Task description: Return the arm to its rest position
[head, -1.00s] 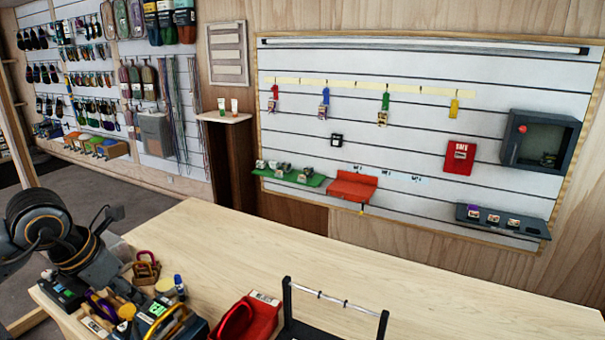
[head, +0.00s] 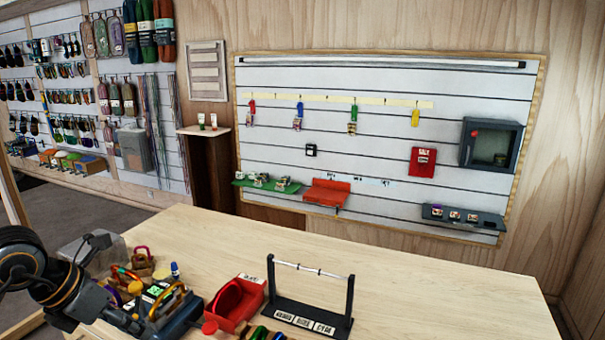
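My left arm comes in at the left edge, dark with orange rings. Its gripper (head: 97,246) is beside and partly over the cluttered near-left corner of the table. One dark curved finger shows; the rest is hidden or blends into the arm, so its opening cannot be told. I see nothing clearly held in it. My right gripper is out of view.
The wooden table (head: 430,295) is bare at its middle and right. A red bin (head: 250,290) and a black rack with a metal bar (head: 345,322) stand at its front. Behind is a slatted wall board (head: 380,85) with a dark box (head: 490,122).

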